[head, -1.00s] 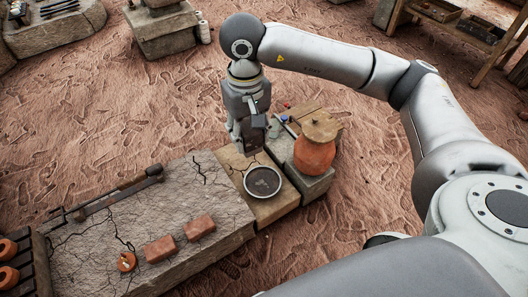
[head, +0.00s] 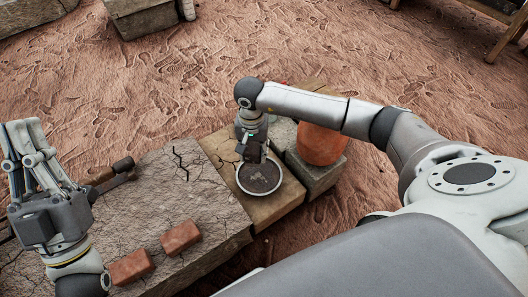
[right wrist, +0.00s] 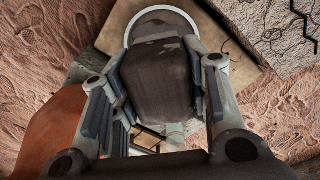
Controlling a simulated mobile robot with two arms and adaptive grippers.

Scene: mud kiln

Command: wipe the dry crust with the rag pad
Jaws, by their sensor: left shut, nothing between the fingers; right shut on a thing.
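A round dish with a pale rim (head: 262,197) sits on a wooden block. Inside it is a dark surface with a rough greyish crust patch (head: 262,179). My right gripper (head: 251,154) is just above the dish's far edge, shut on the rag pad. In the right wrist view the rag pad (right wrist: 160,82) is a dark brown block between the fingers. The dish (right wrist: 163,13) shows partly behind it; whether they touch cannot be told. My left gripper (head: 24,140) is shut and empty at the far left, fingers pointing up the picture.
An orange clay pot (head: 320,147) stands close right of the dish, partly behind my right arm. Two reddish bricks (head: 180,237) lie on the cracked stone slab (head: 205,215) to the left. A dark bar lies along the slab's far side.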

